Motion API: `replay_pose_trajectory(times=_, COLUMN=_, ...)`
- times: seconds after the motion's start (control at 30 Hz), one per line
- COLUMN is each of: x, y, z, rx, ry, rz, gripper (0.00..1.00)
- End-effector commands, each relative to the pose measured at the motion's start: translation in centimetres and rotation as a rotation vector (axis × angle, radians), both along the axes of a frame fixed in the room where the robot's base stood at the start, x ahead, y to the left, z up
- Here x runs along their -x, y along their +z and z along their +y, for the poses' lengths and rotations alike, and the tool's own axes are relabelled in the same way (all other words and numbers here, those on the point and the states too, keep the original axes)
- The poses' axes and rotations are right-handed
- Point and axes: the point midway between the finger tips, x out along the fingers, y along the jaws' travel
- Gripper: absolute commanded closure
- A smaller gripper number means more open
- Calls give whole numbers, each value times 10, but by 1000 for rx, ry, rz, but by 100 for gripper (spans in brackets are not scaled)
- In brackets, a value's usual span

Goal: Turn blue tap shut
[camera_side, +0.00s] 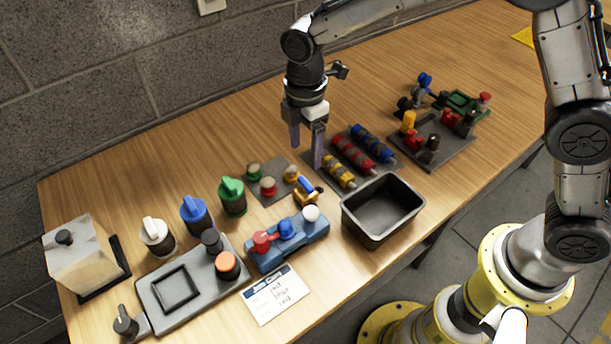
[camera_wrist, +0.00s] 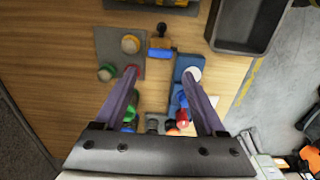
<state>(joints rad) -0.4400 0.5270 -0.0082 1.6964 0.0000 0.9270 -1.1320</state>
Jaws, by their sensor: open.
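A small brass fitting with a blue lever, which looks like the blue tap (camera_side: 307,190), sits on the table between the grey pad of knobs and the blue switch block. In the wrist view the blue tap (camera_wrist: 159,51) shows its brass body, a blue bar and a dark knob, just beyond the fingertips and between their lines. My gripper (camera_side: 306,155) is open and empty, pointing down above the table, behind and above the tap and apart from it. Its two fingers (camera_wrist: 161,72) also show in the wrist view. The lever's exact angle is hard to tell.
The blue switch block (camera_side: 287,245) and the grey knob pad (camera_side: 266,181) flank the tap closely. A black tray (camera_side: 382,232) and a pad of coloured cylinders (camera_side: 353,158) lie to its right. Several knob-topped canisters, including a green one (camera_side: 232,197), stand left.

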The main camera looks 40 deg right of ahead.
Motion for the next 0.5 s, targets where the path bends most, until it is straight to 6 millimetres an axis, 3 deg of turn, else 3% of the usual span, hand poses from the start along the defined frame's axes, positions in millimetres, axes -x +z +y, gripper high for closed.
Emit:
replay_pose_trajectory(times=0.3, x=1, y=-62, z=-1, rx=2, ry=-1, rz=4, gripper=28)
replay_pose_trajectory(times=0.5, x=1, y=-87, z=-1, rx=1, ry=-1, rz=2, gripper=28)
